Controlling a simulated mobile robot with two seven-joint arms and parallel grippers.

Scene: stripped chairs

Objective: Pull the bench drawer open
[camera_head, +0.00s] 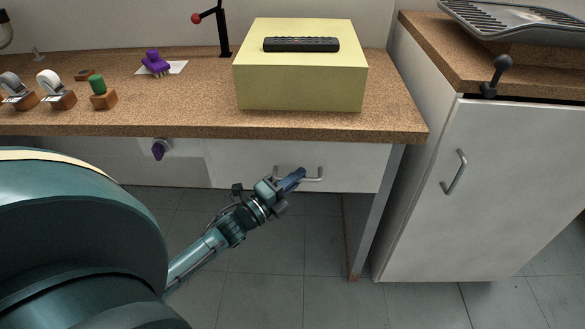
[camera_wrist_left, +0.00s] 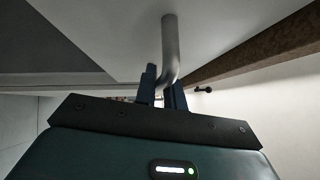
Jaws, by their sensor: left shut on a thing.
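The bench drawer (camera_head: 345,172) is a white front under the brown speckled bench top. Its grey bar handle (camera_head: 313,179) is at the middle of the front. My left gripper (camera_head: 297,176) reaches up to the left part of the handle and is shut on it. In the left wrist view the bent handle (camera_wrist_left: 170,50) runs down between the two dark fingers (camera_wrist_left: 161,90). From the head view I see no clear gap between the drawer front and the bench frame. My right gripper is in neither view.
A yellow box (camera_head: 300,85) with a black remote (camera_head: 301,44) on it stands on the bench top (camera_head: 205,110). A white cabinet (camera_head: 490,180) stands close on the right. The tiled floor in front is clear.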

